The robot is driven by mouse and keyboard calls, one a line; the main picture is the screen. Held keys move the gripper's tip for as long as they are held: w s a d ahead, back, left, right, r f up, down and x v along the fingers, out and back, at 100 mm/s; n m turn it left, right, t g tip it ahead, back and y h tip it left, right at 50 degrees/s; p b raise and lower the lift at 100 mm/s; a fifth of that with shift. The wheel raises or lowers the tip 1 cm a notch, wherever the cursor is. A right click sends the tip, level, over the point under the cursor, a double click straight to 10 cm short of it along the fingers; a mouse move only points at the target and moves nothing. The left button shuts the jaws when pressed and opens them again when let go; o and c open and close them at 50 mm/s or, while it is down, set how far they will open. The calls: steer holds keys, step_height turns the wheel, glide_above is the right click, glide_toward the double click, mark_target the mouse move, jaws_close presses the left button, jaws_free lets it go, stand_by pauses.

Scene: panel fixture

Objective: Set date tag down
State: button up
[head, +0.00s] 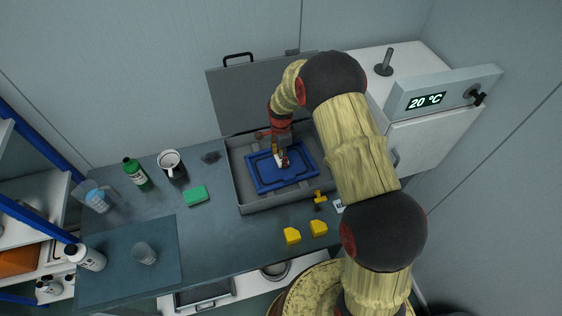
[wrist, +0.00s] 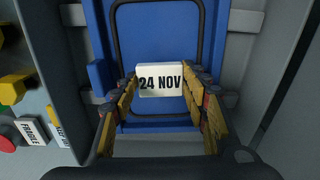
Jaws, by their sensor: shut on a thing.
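The date tag (wrist: 160,80) is a small white block with "24 NOV" in black letters. In the wrist view it sits between the fingertips of my gripper (wrist: 166,92), which is shut on it. In the head view my gripper (head: 281,157) is over the blue panel (head: 262,183) inside the open grey case (head: 243,207). The tag shows there as a small pale patch (head: 283,162) at the fingertips. I cannot tell whether the tag touches the blue surface behind it.
Right of the case is a white unit (head: 435,144) reading "20 °C". Yellow blocks (head: 292,236) and a label tag (wrist: 32,131) reading "FRAGILE" lie beside the case. A green sponge (head: 195,196), mug (head: 172,165) and green bottle (head: 137,174) stand left. The case walls rise around my gripper.

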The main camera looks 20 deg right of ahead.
steer(key=shift+f, duration=1.6)
steer(key=shift+f, duration=0.2)
steer(key=o, duration=0.8)
steer(key=shift+r, duration=0.1)
steer(key=shift+o, duration=0.2)
